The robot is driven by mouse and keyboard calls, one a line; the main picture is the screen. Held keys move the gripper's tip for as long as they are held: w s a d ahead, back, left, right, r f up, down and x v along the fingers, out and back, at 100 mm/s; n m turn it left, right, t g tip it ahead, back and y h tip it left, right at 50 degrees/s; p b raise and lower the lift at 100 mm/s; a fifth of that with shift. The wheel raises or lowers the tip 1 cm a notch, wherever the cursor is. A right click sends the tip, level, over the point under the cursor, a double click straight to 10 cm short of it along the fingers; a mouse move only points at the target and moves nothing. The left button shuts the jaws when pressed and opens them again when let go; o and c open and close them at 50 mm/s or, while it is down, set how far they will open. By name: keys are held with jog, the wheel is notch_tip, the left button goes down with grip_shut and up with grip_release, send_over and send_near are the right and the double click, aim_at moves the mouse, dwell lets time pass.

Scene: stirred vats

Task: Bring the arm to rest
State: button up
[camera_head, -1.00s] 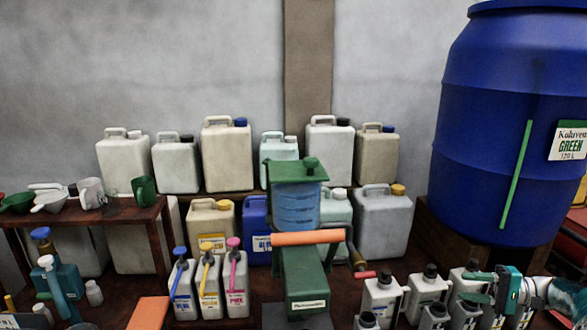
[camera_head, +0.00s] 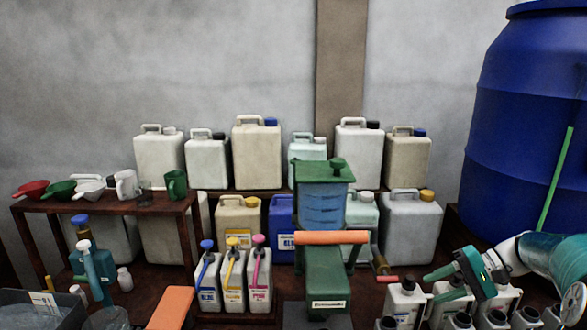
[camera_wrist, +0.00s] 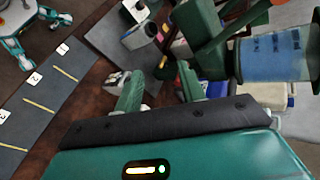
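My gripper (camera_head: 430,287) is at the lower right of the head view, held over a group of pale bottles with black caps (camera_head: 405,298). Its two green fingers point left and stand apart. The teal arm behind it reaches in from the right edge. In the wrist view the fingers (camera_wrist: 159,80) are also apart, with nothing clearly held between them. Dark bench and blurred small items show beyond the fingertips.
A green press-like stand (camera_head: 328,275) with an orange bar (camera_head: 331,238) is left of my gripper. A large blue vat (camera_head: 520,140) stands at right. Several jerrycans (camera_head: 257,155) line the back. A wooden rack (camera_head: 110,207) is at left.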

jog(key=s+a+r+n+g+h, duration=0.15)
jog(key=s+a+h, duration=0.25)
jog(key=a, duration=0.4)
jog(key=s+a+r+n+h, duration=0.1)
jog(key=s+a+r+h, duration=0.2)
jog(key=a, duration=0.4)
jog(key=s+a+n+t+h, duration=0.1)
jog(key=s+a+t+h, duration=0.1)
jog(key=s, duration=0.5)
jog(key=s+a+n+t+h, duration=0.2)
jog(key=s+a, duration=0.2)
jog(key=s, duration=0.3)
jog(key=shift+f+t, duration=0.35)
jog(key=shift+f, duration=0.1)
